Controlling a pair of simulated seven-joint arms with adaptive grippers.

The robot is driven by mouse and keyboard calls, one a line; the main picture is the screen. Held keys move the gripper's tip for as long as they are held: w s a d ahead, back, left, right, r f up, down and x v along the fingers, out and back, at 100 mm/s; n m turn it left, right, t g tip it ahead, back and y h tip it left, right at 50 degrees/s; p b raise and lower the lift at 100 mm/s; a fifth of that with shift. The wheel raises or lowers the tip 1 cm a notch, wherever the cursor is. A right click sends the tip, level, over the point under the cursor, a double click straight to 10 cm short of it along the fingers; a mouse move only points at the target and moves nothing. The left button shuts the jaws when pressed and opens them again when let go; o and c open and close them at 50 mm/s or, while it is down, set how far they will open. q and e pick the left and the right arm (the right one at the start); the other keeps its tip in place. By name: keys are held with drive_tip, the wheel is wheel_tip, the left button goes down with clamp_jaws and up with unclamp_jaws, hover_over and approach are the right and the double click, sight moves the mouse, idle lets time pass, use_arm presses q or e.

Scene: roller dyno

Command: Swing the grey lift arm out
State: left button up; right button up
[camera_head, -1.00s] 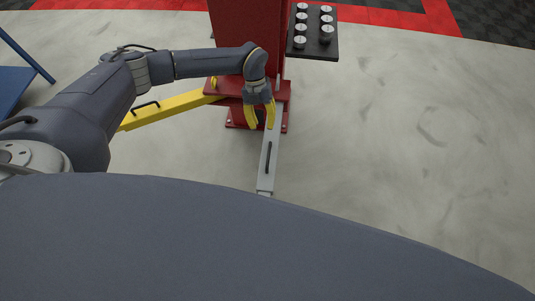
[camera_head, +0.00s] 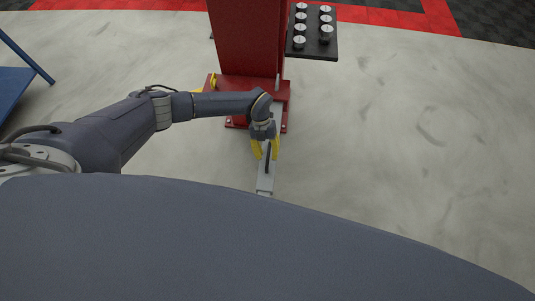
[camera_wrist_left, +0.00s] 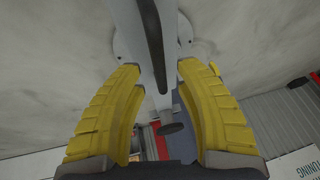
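The grey lift arm (camera_head: 265,180) runs from the base of the red lift post (camera_head: 246,45) toward the bottom of the head view. It has a dark handle (camera_head: 267,160) on top. My left gripper (camera_head: 265,155) is over the arm near the handle's far end. In the left wrist view the two yellow fingers (camera_wrist_left: 158,95) are apart, with the grey arm (camera_wrist_left: 130,30) and its dark handle (camera_wrist_left: 152,40) beyond and between them. The fingers do not close on the handle. My right gripper is not in view.
A black tray (camera_head: 312,50) with several silver-topped cylinders is fixed at the post's right side. A blue frame (camera_head: 20,80) stands at the far left. The concrete floor (camera_head: 400,150) to the right is clear. Most of the yellow lift arm is hidden behind my left arm.

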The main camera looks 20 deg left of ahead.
use_arm(q)
drive_tip(key=shift+s+d+f, duration=0.1)
drive_tip(key=shift+f, duration=0.1)
clamp_jaws()
idle(0.3)
idle(0.3)
